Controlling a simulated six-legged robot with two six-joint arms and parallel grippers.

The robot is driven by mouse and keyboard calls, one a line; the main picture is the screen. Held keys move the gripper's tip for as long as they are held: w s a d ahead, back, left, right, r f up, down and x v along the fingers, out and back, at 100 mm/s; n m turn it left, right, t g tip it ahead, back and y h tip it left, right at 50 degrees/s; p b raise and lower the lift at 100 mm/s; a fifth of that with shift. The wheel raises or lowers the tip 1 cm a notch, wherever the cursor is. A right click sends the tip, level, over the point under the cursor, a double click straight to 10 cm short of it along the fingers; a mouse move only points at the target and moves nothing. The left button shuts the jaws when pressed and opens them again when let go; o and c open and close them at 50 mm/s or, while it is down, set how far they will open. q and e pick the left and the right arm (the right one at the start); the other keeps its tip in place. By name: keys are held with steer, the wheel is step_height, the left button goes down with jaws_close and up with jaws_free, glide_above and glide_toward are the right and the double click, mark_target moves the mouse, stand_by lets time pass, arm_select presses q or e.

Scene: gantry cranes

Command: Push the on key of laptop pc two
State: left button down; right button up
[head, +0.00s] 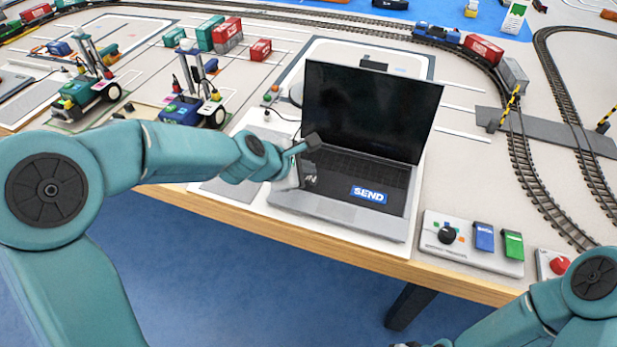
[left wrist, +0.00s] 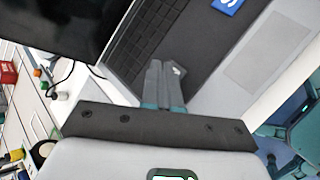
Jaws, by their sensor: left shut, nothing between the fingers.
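The laptop (head: 320,195) stands open on the table, its screen (head: 370,105) black. A blue SEND label (head: 368,194) lies on its lower deck; its edge also shows in the left wrist view (left wrist: 228,3). My left gripper (head: 308,182) is over the left part of the deck, pointing down. In the left wrist view its fingers (left wrist: 160,70) are shut together and empty, beside the keyboard (left wrist: 150,30). A small grey key with a light mark (left wrist: 180,69) shows right by the fingertips. I cannot tell whether they touch it. My right gripper is out of view; only its arm shows.
A control panel (head: 445,252) with a black knob and blue and green switches is right of the laptop. A red button (head: 559,265) is further right. Toy cranes (head: 185,95) and train tracks (head: 530,150) lie beyond. The table's front edge (head: 330,245) is close.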

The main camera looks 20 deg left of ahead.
arm_select(q)
steer(key=shift+f+b, duration=0.4)
steer(key=shift+f, duration=0.05)
stand_by(0.4)
steer(key=shift+r, duration=0.1)
steer(key=shift+r+p, duration=0.8)
steer(key=shift+p, duration=0.15)
step_height(320, 180, up, 6)
steer(key=p, duration=0.6)
